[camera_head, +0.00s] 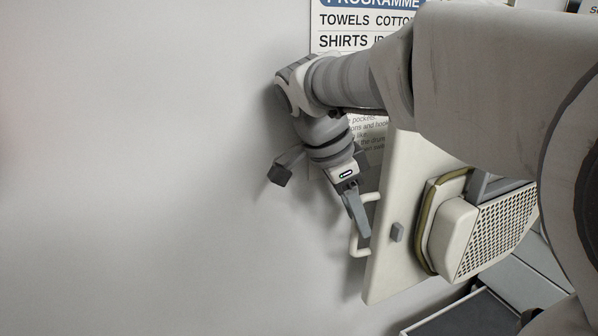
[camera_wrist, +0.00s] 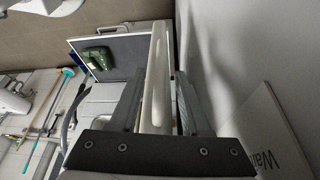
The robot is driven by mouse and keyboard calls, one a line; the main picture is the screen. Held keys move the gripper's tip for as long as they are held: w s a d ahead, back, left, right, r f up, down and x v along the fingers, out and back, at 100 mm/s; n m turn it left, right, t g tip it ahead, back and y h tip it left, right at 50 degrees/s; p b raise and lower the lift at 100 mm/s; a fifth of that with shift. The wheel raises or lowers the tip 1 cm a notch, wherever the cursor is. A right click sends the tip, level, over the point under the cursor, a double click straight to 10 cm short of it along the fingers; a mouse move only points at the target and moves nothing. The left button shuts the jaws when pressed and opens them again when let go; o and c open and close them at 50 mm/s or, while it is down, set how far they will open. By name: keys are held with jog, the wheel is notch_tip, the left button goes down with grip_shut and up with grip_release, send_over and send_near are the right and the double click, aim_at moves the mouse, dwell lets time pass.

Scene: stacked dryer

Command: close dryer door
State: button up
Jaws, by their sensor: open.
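The dryer door (camera_head: 395,255) is a cream panel with a bulging inner part and a perforated grille (camera_head: 500,232). It stands swung open, right of centre in the head view. A pale loop handle (camera_head: 357,245) sticks out at its left side. My gripper (camera_head: 355,212) is at this handle, pointing down. In the wrist view my gripper (camera_wrist: 158,108) is open, and the pale handle (camera_wrist: 157,85) runs between its two fingers. Whether a finger touches it I cannot tell. The dryer opening is mostly hidden behind my arm.
A wall sign (camera_head: 365,22) hangs behind my arm, and the plain wall on the left is close to my wrist. A grey tray-like part (camera_head: 462,315) shows below the door. The wrist view shows a white-edged grey panel (camera_wrist: 122,55) and long-handled tools (camera_wrist: 45,115) at left.

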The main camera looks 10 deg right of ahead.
jog(key=shift+d+f, duration=0.2)
jog(key=shift+f, duration=0.25)
grip_shut()
dwell(1.2)
